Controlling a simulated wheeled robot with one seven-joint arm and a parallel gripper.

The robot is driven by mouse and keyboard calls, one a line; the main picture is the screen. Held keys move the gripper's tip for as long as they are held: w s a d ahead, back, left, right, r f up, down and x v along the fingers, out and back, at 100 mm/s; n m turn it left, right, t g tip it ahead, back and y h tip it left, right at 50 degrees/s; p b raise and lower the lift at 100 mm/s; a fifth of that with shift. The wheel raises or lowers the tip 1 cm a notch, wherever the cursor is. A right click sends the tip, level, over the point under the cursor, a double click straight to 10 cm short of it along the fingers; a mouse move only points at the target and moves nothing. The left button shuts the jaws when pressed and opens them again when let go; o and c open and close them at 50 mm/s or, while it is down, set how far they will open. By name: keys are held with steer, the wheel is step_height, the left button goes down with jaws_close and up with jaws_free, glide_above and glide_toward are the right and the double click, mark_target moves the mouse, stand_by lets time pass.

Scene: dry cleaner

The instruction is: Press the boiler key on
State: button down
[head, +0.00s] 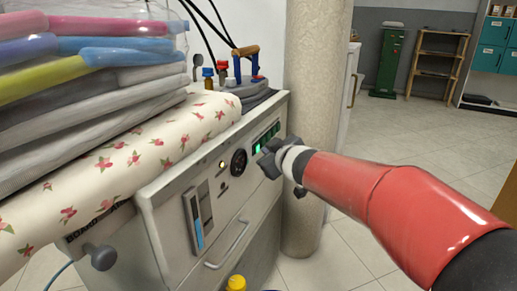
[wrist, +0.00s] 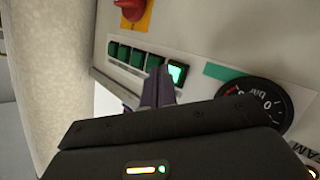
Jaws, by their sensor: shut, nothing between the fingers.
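A row of several green keys (wrist: 137,57) is set in the pale front panel of the machine; they also show in the head view (head: 271,135). The key nearest the gauge (wrist: 177,73) is lit bright green, and the others are dark. I cannot read a label that tells which is the boiler key. My gripper (wrist: 158,88) is shut and empty. Its fingertips are at the panel, just below the lit key and its dark neighbour in the wrist view. I cannot tell whether they touch a key. In the head view my gripper (head: 270,162) hides part of the panel.
A round pressure gauge (wrist: 256,100) lies right of the keys, and a red knob (wrist: 130,8) on a yellow plate sits above them. A beige column (head: 316,110) stands close behind the machine. Folded laundry (head: 80,110) is piled on the left. Floor (head: 430,140) is clear at right.

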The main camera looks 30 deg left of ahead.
steer(key=d+p, duration=0.1)
steer(key=d, duration=0.5)
steer(key=shift+w+p, duration=0.35)
stand_by(0.5)
steer(key=s+d+r+m+t+h, duration=0.15)
steer(key=d+m+h, duration=0.35)
steer(key=d, duration=1)
steer(key=s+d+r+m+t+h, duration=0.15)
steer(key=d+m+h, duration=0.35)
steer(key=d, duration=1)
steer(key=s+d+f+m+g, duration=0.3)
steer(key=s+d, duration=0.3)
steer(key=s, duration=0.5)
steer(key=s+d+f+m+g+h+p, duration=0.1)
steer(key=s+d+f+m+g, duration=0.2)
steer(key=s, duration=0.9)
steer(key=d+f, duration=0.3)
steer(key=shift+d+h, duration=0.25)
steer(key=shift+h, duration=0.05)
steer(key=shift+f, duration=0.1)
